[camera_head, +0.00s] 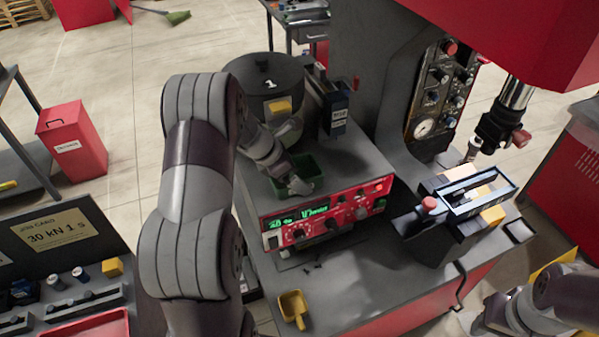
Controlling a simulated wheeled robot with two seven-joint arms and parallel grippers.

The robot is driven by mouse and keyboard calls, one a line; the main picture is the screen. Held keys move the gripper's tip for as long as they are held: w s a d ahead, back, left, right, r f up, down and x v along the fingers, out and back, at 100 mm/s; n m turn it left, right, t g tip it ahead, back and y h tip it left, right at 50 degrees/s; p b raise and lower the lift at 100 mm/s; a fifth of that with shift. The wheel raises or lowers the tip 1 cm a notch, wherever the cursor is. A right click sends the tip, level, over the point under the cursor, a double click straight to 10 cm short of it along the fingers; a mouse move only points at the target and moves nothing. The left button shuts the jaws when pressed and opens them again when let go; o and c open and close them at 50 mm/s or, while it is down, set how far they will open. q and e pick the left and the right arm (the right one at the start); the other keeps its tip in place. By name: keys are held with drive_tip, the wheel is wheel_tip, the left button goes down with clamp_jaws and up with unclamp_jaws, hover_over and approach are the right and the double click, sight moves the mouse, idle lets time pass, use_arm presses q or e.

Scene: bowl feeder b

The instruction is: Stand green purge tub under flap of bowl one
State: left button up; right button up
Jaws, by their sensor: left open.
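The green purge tub (310,166) is a small dark green open box on the grey top of the red-fronted feeder unit, in front of bowl one. Bowl one (262,72) is a dark round drum marked "1". A yellow piece (279,106), seemingly its flap, shows on its front side, above and behind the tub. My left gripper (296,184) is open at the tub's near left side, with a fingertip overlapping the tub in view. I cannot tell whether it touches. My right arm shows at the lower right; its jaws are not clear.
A dark hopper (335,105) stands right of bowl one. The red control panel (328,218) lies just in front of the tub. A yellow scoop (293,308) lies on the bench below. A black-framed fixture (478,190) and the red press (520,35) occupy the right.

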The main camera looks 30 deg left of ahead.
use_arm(q)
drive_tip(key=shift+s+a+r, duration=0.15)
drive_tip(key=shift+s+a, duration=0.15)
drive_tip(key=shift+s, duration=0.2)
drive_tip(key=shift+s+a+r, duration=0.15)
drive_tip(key=shift+s+a, duration=0.15)
drive_tip(key=shift+s, duration=0.15)
drive_tip(key=shift+r+b, duration=0.1)
drive_tip(key=shift+b, duration=0.25)
drive_tip(key=shift+s+a+b, duration=0.55)
drive_tip(key=shift+a+b, duration=0.1)
drive_tip(key=shift+a, duration=0.05)
drive_tip(key=s+a, duration=0.2)
drive_tip(key=s+a+b, duration=0.1)
drive_tip(key=s, duration=0.1)
drive_tip(key=s+a+b, duration=0.1)
drive_tip(key=s+a, duration=0.1)
drive_tip(key=s, duration=0.1)
drive_tip(key=shift+a+r, duration=0.15)
drive_tip(key=shift+a, duration=0.15)
drive_tip(key=shift+s+a+r, duration=0.1)
drive_tip(key=shift+s+a, duration=0.15)
use_arm(e)
drive_tip(key=f, duration=0.2)
drive_tip(key=s+f, duration=0.1)
drive_tip(key=f, duration=0.1)
drive_tip(key=shift+a+f, duration=0.1)
drive_tip(key=shift+a, duration=0.2)
